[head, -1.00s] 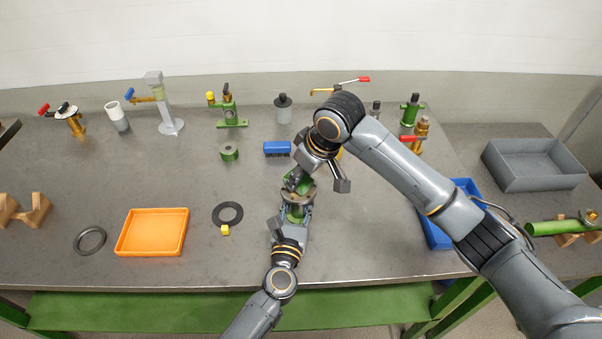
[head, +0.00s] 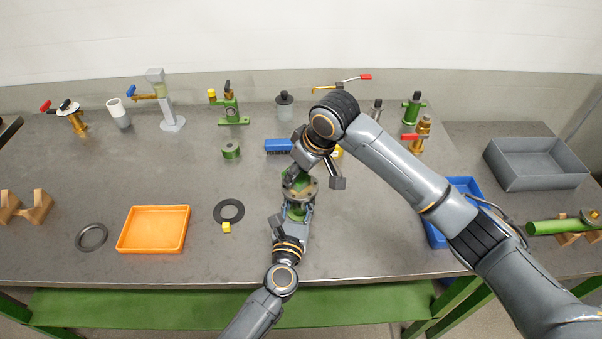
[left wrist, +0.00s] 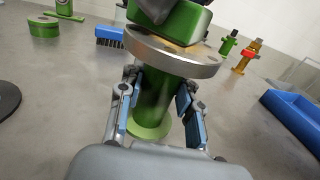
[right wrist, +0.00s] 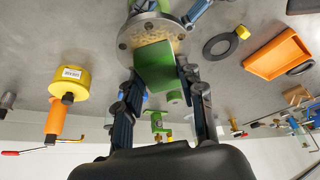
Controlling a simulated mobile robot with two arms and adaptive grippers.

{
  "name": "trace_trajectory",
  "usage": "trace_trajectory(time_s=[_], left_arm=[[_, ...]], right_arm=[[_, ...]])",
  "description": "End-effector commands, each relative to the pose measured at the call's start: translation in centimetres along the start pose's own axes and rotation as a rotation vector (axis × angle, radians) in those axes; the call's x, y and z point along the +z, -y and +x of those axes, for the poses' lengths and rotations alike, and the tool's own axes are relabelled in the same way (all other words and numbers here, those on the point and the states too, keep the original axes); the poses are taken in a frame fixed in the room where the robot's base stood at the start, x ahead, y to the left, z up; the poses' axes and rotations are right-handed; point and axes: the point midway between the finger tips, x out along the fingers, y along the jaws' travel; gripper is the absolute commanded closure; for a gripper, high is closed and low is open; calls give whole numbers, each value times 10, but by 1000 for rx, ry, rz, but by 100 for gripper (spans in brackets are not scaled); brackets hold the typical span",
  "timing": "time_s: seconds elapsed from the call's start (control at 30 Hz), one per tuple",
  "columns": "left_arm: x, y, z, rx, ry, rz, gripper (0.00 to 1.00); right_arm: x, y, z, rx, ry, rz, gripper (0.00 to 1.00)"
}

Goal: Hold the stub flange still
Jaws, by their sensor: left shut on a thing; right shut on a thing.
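The stub flange has a round grey metal disc (head: 312,191) with bolt holes on a green pipe neck (left wrist: 155,100). It stands upright in the left wrist view. My left gripper (head: 296,211) is shut around the neck, just below the disc. The disc's face carries a tan, rough patch (right wrist: 150,38). My right gripper (head: 299,172) is shut on a green block (right wrist: 155,66) at the flange face. The block covers part of the patch. I cannot tell whether it touches the face.
An orange tray (head: 184,242), a black ring gasket (head: 239,211) and a small yellow cube (head: 227,228) lie left of the flange. A blue brush (head: 277,145) lies behind it. A blue tray (head: 437,240) is on the right, partly behind my right arm. Several valves stand along the back.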

Motion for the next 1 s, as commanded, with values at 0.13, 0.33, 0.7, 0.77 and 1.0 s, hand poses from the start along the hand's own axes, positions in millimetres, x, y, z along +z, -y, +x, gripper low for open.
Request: trace_trajectory(time_s=[0.13,0.33,0.7,0.77,1.0], left_arm=[[-10,0,-3,-2,-18,1,100],[-10,0,-3,-2,-18,1,100],[-10,0,-3,-2,-18,1,100],[-10,0,-3,-2,-18,1,100],[-10,0,-3,-2,-18,1,100]], right_arm=[[0,0,1,0,0,0,87],[4,0,0,0,1,1,87],[24,-1,-5,0,2,1,87],[25,0,-5,0,3,1,87],[26,0,-4,-1,6,1,87]])
